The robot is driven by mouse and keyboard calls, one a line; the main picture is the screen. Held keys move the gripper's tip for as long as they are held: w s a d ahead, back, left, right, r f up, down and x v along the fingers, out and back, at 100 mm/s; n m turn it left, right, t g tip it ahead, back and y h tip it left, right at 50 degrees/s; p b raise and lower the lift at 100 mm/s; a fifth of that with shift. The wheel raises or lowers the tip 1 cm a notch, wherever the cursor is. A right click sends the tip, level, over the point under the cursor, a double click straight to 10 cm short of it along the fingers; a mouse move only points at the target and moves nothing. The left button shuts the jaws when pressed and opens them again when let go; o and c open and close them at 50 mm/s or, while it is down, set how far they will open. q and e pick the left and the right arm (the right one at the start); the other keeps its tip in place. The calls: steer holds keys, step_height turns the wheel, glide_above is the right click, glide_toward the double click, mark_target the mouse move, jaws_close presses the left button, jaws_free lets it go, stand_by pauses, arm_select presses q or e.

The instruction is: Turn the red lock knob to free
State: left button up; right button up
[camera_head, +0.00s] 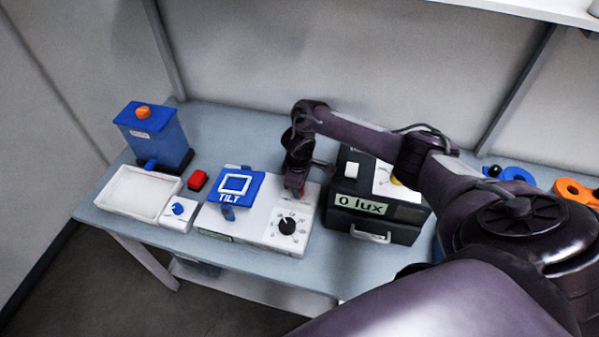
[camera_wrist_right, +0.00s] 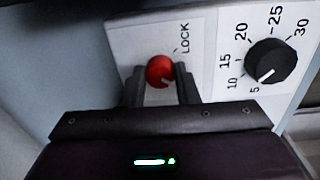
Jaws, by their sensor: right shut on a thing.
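The red lock knob (camera_wrist_right: 159,70) sits on a white panel, with the word LOCK and a short tick mark up and to its right in the right wrist view. A small white mark shows on the knob's lower edge. My right gripper (camera_wrist_right: 160,78) is shut on the knob, one dark finger on each side. In the head view my right gripper (camera_head: 295,184) reaches down to the back right part of the white tilt unit (camera_head: 262,221), and the knob is mostly hidden there. My left gripper is not in view.
A black numbered dial (camera_wrist_right: 271,61) is close to the right of the knob. A blue TILT platform (camera_head: 236,186) stands left of my gripper. A black box reading 0 lux (camera_head: 372,228) stands right. A white tray (camera_head: 137,193) and blue container (camera_head: 155,137) are at left.

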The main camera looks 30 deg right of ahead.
steer(key=shift+r+m, duration=0.1)
steer(key=shift+m, duration=0.7)
steer(key=shift+w, duration=0.1)
steer(key=o, duration=1)
step_height(320, 180, up, 6)
steer(key=shift+a+r, duration=0.1)
steer(key=shift+r, duration=0.8)
steer(key=shift+a+f, duration=0.1)
